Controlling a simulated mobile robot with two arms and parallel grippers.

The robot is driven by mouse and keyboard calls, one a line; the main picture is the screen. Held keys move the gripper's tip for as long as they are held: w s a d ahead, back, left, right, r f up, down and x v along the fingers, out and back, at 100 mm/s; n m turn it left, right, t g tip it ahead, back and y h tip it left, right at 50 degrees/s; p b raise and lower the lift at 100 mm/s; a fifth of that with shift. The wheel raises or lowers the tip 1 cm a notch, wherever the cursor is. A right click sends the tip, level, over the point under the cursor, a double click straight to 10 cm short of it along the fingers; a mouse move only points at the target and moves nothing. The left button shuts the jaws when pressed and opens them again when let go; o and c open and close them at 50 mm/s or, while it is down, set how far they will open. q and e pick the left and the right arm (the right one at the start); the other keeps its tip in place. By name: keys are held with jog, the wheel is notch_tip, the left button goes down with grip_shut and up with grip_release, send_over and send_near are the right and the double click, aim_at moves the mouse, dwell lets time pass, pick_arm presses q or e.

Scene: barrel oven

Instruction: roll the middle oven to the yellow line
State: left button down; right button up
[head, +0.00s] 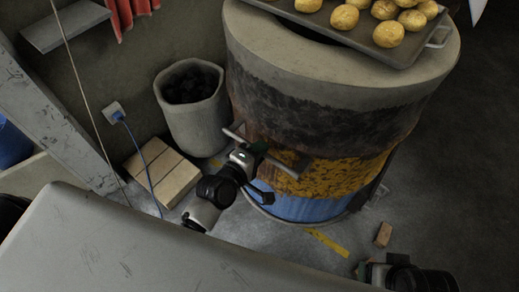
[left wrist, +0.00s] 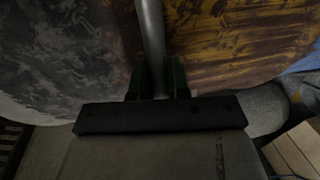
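The barrel oven (head: 330,115) stands upright on the floor, with a pale top rim, a sooty dark band, a yellow band and a blue bottom. A metal handle bar (head: 289,168) sticks out along its near side. My left gripper (head: 256,149) is at this bar. In the left wrist view the bar (left wrist: 152,35) runs between the green fingers (left wrist: 158,80), which appear closed on it. A yellow line (head: 327,242) shows on the floor in front of the oven; part of it is hidden. My right gripper (head: 366,270) is at the bottom edge, its fingers unclear.
A tray (head: 360,37) of several round potatoes lies on the oven top. A grey bin (head: 197,120) of dark lumps stands left of the oven, near a wooden block stack (head: 162,171). A small brick (head: 384,234) lies on the floor at right. A blue cable hangs from a socket (head: 114,111).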

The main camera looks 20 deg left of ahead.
pick_arm(q)
jog(key=shift+s, duration=0.1)
pick_arm(e)
jog(key=shift+r, duration=0.1)
pick_arm(q)
jog(key=shift+s+a+p, duration=0.1)
jog(key=shift+s+p, duration=0.15)
jog(key=shift+p, duration=0.5)
jog(key=shift+s+a+f, duration=0.1)
jog(key=shift+s+a, duration=0.1)
jog(key=shift+s, duration=0.2)
jog(key=c, duration=1.5)
grip_release()
jog(key=o, duration=0.4)
pick_arm(e)
jog(key=shift+w+r, duration=0.1)
jog(key=shift+r, duration=0.1)
